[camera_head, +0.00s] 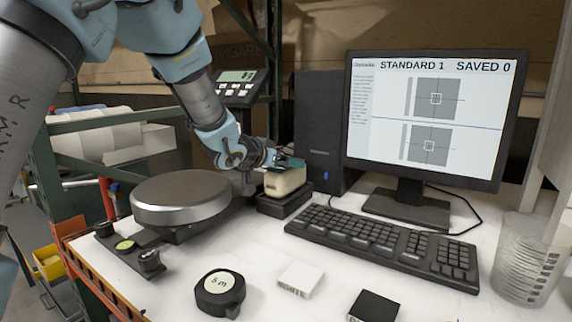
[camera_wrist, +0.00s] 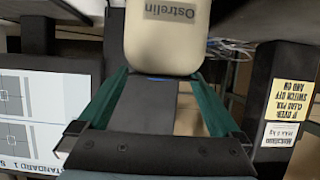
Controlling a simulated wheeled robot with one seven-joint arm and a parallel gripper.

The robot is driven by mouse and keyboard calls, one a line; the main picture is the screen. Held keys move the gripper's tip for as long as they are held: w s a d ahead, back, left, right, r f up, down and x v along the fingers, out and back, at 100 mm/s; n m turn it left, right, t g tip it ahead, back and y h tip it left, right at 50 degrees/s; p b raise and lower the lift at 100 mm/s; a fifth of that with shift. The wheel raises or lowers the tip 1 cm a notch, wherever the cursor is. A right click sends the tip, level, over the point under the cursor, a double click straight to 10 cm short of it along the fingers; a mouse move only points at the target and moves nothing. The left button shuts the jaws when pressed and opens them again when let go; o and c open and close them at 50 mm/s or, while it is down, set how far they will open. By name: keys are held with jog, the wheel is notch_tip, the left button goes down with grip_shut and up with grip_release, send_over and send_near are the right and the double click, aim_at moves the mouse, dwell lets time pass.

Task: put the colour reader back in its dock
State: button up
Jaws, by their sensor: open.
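The cream colour reader (camera_head: 285,181) sits on its low black dock (camera_head: 284,205) beside the computer tower in the head view. It looks upright; I cannot tell whether it is fully seated. My gripper (camera_head: 291,163) is at the reader's top, with green fingers close around its upper part. In the wrist view the reader's cream body (camera_wrist: 165,50), marked "Ostrelin", shows at the top, beyond the ends of my open green fingers (camera_wrist: 160,79). Whether the fingers touch it is unclear. The dock is not clearly seen in the wrist view.
A monitor (camera_head: 432,112) reads "STANDARD 1 SAVED 0". A keyboard (camera_head: 385,242) lies right of the dock, a round metal scale (camera_head: 181,198) left. Stacked clear cups (camera_head: 522,262) stand at right.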

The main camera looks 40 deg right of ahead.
jog(key=b+v, duration=0.1)
jog(key=v, duration=0.9)
jog(key=shift+a, duration=0.15)
jog(key=shift+r, duration=0.2)
